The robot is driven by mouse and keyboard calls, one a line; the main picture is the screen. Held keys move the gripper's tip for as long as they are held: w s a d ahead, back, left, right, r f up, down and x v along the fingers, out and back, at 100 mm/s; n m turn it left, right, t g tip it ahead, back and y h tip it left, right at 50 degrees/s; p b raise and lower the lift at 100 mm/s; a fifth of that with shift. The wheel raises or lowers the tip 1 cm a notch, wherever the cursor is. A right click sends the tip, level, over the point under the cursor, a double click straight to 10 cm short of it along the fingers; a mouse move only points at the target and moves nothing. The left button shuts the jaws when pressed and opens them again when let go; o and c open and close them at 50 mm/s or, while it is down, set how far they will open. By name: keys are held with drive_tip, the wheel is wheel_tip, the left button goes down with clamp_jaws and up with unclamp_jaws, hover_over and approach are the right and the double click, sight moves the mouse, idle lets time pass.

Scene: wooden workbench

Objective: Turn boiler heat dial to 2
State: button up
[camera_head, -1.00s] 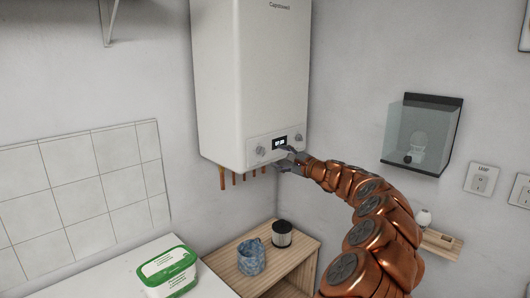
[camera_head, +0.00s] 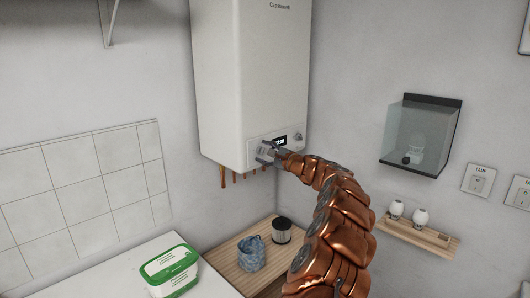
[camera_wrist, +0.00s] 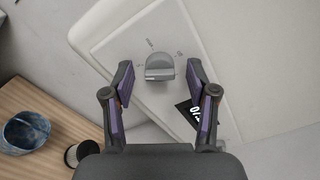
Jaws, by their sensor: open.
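The white boiler (camera_head: 250,75) hangs on the wall, with a control panel along its lower front. In the wrist view my gripper (camera_wrist: 159,78) is open, one finger on each side of the dial, with gaps visible. The dark display (camera_head: 280,141) lies right of that dial, and a second knob (camera_head: 298,137) is farther right.
Copper pipes (camera_head: 223,178) stick out below the boiler. A green-and-white tub (camera_head: 171,270) is at the left. A glass case (camera_head: 421,135) and a shelf (camera_head: 430,241) are right.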

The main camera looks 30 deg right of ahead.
drive_tip(key=shift+c, duration=0.3)
clamp_jaws()
drive_tip(key=shift+f+n+b, duration=0.25)
drive_tip(key=shift+n+b, duration=0.05)
drive_tip(key=shift+b, duration=0.55)
